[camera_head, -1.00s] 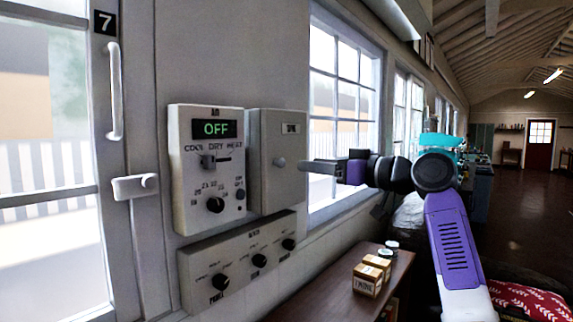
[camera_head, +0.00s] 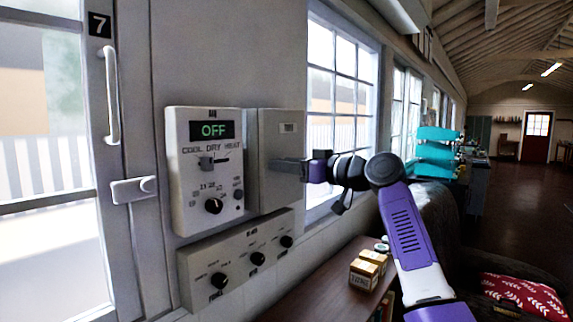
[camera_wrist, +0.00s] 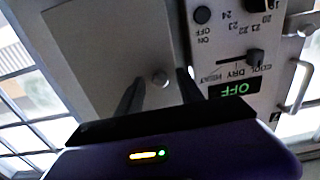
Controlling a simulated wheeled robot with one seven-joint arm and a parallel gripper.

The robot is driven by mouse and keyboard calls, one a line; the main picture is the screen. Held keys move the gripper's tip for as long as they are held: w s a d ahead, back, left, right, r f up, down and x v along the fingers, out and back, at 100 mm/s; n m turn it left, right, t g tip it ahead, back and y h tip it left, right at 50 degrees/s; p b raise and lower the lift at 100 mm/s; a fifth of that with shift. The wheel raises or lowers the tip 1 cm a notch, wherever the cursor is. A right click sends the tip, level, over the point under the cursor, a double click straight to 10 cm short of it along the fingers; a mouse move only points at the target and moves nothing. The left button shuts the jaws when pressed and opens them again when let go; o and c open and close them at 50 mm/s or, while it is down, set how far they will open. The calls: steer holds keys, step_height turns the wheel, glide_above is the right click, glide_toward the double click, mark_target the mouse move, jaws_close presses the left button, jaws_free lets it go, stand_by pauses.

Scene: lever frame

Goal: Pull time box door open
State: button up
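The time box (camera_head: 281,140) is a plain grey box on the wall with a small label near its top. Its door looks shut. In the wrist view the door (camera_wrist: 110,45) carries a small round knob (camera_wrist: 160,78). My gripper (camera_head: 274,164) is at the front of the door, over the place of the knob, which it hides in the head view. In the wrist view its two dark fingers are apart, one on each side of the knob. I cannot tell whether the tips touch the door.
A control panel (camera_head: 205,185) reading OFF stands directly left of the time box. A lower panel with several knobs (camera_head: 237,268) is below. A window (camera_head: 340,100) is to the right. Small boxes (camera_head: 364,273) stand on a brown shelf below. A white-framed door with a handle is at left.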

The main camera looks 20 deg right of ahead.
jaws_close()
stand_by(1.3)
